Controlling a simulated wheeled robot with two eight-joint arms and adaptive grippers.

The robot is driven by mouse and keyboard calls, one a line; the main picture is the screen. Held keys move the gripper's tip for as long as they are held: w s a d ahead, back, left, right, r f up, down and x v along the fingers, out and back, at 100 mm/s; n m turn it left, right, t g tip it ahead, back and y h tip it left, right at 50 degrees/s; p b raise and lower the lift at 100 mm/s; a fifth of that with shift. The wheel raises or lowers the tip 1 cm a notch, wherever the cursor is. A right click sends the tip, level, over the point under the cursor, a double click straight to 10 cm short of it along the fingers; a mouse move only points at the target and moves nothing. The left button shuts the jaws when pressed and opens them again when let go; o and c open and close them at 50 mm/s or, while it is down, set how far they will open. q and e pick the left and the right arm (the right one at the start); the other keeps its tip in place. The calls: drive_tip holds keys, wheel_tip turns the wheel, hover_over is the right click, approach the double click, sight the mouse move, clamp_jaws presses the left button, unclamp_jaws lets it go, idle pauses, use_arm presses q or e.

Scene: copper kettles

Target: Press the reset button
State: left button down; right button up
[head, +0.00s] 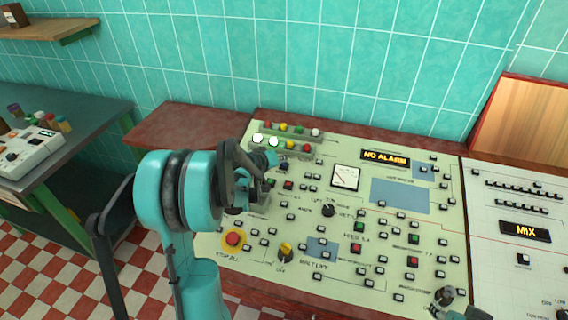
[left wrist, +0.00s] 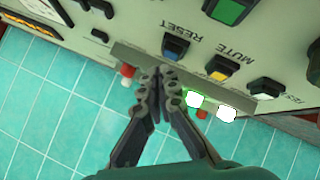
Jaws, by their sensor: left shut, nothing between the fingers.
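The control panel (head: 330,270) has many small buttons. In the left wrist view a blue button (left wrist: 175,47) sits beside the upside-down word RESET. A yellow button (left wrist: 222,69) is beside MUTE, and a white button (left wrist: 266,88) is further right. My left gripper (head: 265,181) is over the upper left of the panel. Its fingers also show in the left wrist view (left wrist: 158,75), shut and empty, in front of the grey lamp ledge and below-left of the blue button in the picture. Contact cannot be told. Part of my right gripper (head: 447,298) seems to show at the bottom right.
A lamp row (head: 290,146) with lit white and green lamps runs along the panel's upper left. A red mushroom button (head: 233,239) on a yellow disc is lower left. The display (head: 386,158) reads NO ALARM. Another panel reading MIX (head: 525,231) is at right.

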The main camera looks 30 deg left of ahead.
use_arm(q)
drive_tip(key=r+p, duration=0.1)
drive_tip(key=r, duration=0.1)
drive_tip(key=s+r+p, duration=0.1)
drive_tip(key=r+p, duration=0.1)
drive_tip(key=shift+d+r, duration=0.1)
drive_tip(key=shift+r, duration=0.3)
idle(0.8)
